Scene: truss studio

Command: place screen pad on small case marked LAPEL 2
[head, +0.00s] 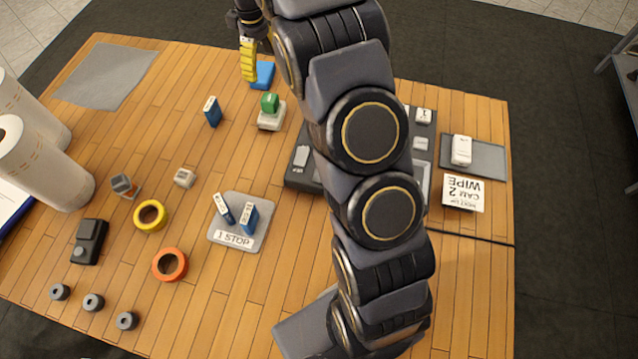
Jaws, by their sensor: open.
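My gripper (250,24) is at the top of the head view, past the table's back edge in the picture, partly hidden by my arm. A yellow ribbed piece (249,62) shows just below it; I cannot tell whether they touch. A flat blue item (264,75) lies beside the yellow piece. I cannot tell which thing is the screen pad. No LAPEL 2 marking is readable. Small blue cases with white labels show: one standing alone (212,112), and two, one (223,208) and another (249,218), on a grey plate marked 1 STOP (234,237).
A green-topped white block (269,108) stands near the back. A dark console (302,178) is partly hidden behind my arm. A card reading CAM 2 WIPE (463,193) lies right, near a grey mat (490,158). Tape rolls (151,215) and paper rolls (35,165) stand left.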

